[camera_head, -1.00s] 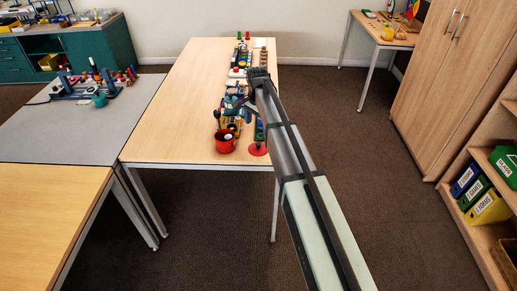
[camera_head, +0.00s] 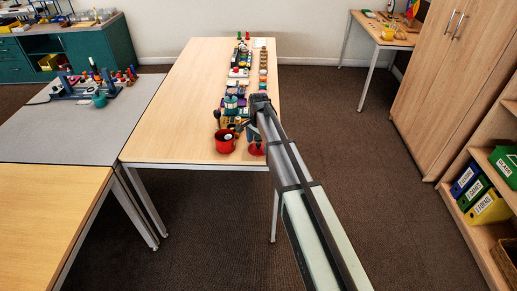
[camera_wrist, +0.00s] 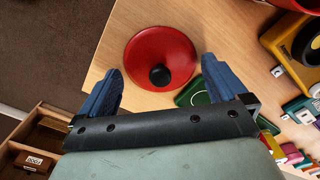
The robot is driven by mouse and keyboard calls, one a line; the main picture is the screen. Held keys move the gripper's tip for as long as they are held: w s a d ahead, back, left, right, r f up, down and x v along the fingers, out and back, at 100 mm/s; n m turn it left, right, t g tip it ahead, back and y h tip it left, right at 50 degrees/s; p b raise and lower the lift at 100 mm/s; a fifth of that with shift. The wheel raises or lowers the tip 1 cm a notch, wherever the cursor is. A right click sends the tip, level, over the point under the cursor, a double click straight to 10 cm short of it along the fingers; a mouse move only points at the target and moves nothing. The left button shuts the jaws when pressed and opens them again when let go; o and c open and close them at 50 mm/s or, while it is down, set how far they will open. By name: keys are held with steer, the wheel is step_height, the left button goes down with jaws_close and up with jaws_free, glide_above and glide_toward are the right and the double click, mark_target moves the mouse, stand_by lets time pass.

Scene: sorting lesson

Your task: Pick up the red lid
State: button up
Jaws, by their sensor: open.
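The red lid (camera_wrist: 160,47) is round with a black knob (camera_wrist: 160,75). It lies flat on the wooden table near a corner. In the wrist view my gripper (camera_wrist: 162,75) is open, its two blue fingers on either side of the lid's near part, with nothing between them held. I cannot tell how high the fingers are above the lid. In the head view the lid (camera_head: 257,149) shows partly behind my gripper (camera_head: 254,136), which is over the table's front right corner.
A red pot (camera_head: 225,143) stands just left of the lid. Several small objects crowd the table's right side in rows behind. The table's left half (camera_head: 175,110) is clear.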

steer(key=shift+f, duration=0.3)
steer(key=c, duration=1.4)
